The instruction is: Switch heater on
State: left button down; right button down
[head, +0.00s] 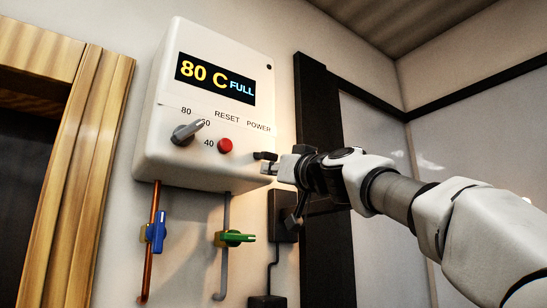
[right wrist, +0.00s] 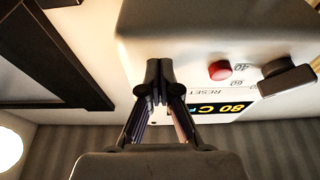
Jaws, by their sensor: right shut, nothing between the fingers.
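The white heater box (head: 215,100) hangs on the wall, with a lit display (head: 215,80) reading 80 C and FULL. Below the display are a grey dial (head: 187,132), a red RESET button (head: 225,145) and a black switch (head: 265,156) under the POWER label. My right gripper (head: 270,168) is shut and empty, its tips close to the switch at the box's lower right; I cannot tell whether they touch. In the right wrist view the shut fingertips (right wrist: 160,75) lie in front of the heater (right wrist: 190,35), and the switch is hidden there. My left gripper is out of view.
A copper pipe with a blue valve (head: 156,230) and a grey pipe with a green valve (head: 234,238) run below the heater. A black wall box (head: 282,216) with a cable is under my right gripper. A wooden frame (head: 85,150) stands at left.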

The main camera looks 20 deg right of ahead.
jog(key=shift+r, duration=0.1)
dwell(0.4)
jog(key=shift+r+p, duration=1.5)
jog(key=shift+r, duration=0.05)
jog(key=shift+s+d+f+b, duration=0.2)
jog(key=shift+s+f+b, duration=0.3)
jog(key=shift+b, duration=0.4)
jog(key=shift+b+v, duration=0.75)
jog(key=shift+v, duration=0.15)
jog(key=shift+s+d, duration=0.1)
jog(key=shift+s, duration=0.2)
jog(key=b, duration=0.5)
send_near(273, 154)
jog(key=r, duration=0.1)
jog(key=shift+w+r, duration=0.15)
jog(key=shift+r, duration=0.2)
